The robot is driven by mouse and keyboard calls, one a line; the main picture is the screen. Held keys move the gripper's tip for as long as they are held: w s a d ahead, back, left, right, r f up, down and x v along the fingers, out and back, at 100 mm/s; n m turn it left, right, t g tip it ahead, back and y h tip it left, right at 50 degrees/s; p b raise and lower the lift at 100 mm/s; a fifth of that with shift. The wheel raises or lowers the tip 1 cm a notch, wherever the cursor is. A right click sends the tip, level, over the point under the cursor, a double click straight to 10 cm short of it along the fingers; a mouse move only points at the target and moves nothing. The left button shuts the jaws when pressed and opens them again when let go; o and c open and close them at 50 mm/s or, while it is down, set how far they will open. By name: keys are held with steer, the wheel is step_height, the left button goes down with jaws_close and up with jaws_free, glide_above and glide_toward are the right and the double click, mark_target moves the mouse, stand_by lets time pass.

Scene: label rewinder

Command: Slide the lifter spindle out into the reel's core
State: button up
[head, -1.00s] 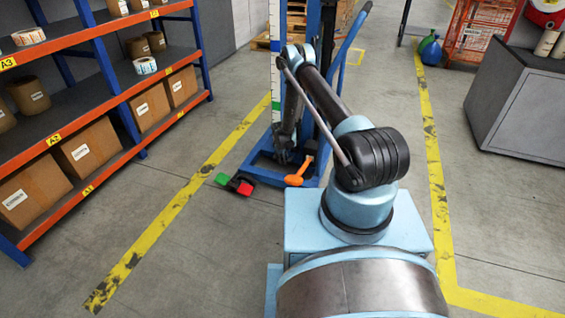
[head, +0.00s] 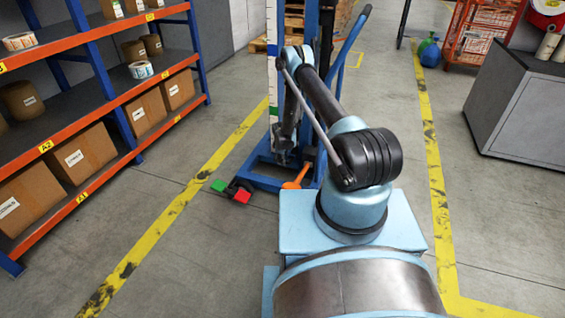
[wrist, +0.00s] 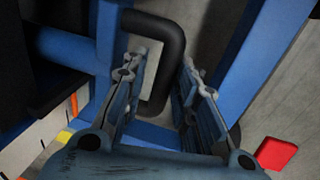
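The blue lifter (head: 262,178) stands ahead of my arm, with a tall mast and a floor frame. My gripper (wrist: 160,75) is open in the wrist view, its two fingers apart. A black bent handle (wrist: 172,60) on the lifter passes between or just beyond the fingers; I cannot tell if they touch it. In the head view my gripper is mostly hidden against the lifter. I cannot pick out the lifter's spindle, and I see no reel on it.
Green (head: 219,185) and red (head: 242,196) pedals and an orange lever (head: 296,180) sit low at the lifter. Shelves with boxes (head: 85,155) line the left. A grey cabinet (head: 530,110) stands right. Floor between the yellow lines is mostly clear.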

steer(key=shift+d, duration=0.15)
steer(key=shift+r, duration=0.15)
step_height(320, 180, up, 11)
steer(key=s, duration=0.2)
steer(key=shift+a+r, duration=0.2)
steer(key=shift+a, duration=0.2)
